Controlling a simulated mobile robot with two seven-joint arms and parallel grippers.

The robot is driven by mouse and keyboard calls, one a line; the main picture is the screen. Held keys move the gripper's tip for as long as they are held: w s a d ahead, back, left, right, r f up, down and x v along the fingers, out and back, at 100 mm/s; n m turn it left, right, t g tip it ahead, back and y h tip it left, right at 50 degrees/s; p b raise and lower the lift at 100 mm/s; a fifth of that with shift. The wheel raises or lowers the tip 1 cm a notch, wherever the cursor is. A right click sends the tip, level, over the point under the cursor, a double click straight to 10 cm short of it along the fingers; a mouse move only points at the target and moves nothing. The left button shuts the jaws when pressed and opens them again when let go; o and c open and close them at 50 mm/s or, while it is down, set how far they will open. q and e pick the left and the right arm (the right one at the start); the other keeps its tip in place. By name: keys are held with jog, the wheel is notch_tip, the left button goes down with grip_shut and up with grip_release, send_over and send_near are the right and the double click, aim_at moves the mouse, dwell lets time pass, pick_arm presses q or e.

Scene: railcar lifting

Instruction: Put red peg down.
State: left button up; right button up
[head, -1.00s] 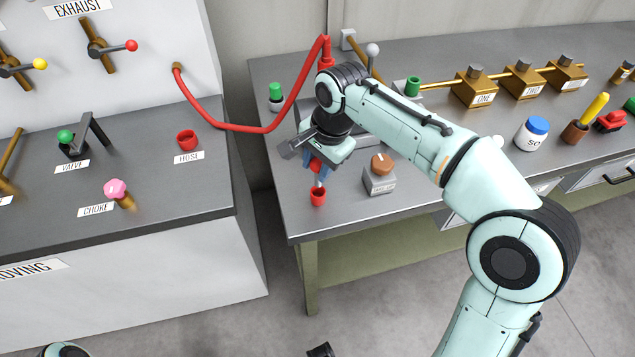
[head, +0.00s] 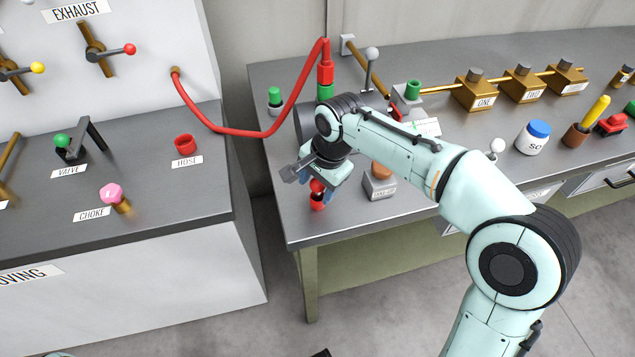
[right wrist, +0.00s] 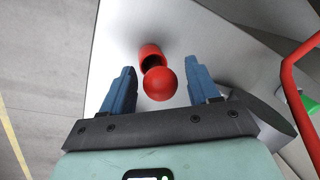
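The red peg shows as a red ball head (head: 317,186) just above a red cup (head: 317,204) near the front left corner of the metal bench. In the right wrist view the red ball (right wrist: 160,84) overlaps the mouth of the red cup (right wrist: 150,54). The peg's shaft is hidden there; it appears to stand in the cup. My right gripper (head: 318,192) is over the cup. In the wrist view its blue fingers (right wrist: 161,90) are on either side of the ball, with a gap on both sides, so it is open. My left gripper is not in view.
A red hose (head: 268,134) arches from the left panel to the bench. A grey block with a brown knob (head: 381,172) stands just right of the gripper. Another red cup (head: 186,144), labelled HOSE, is on the left console. A gap separates console and bench.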

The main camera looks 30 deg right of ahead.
jog(key=p+v, duration=0.3)
jog(key=v, duration=0.9)
jog(key=shift+r, duration=0.25)
jog(key=shift+f, duration=0.1)
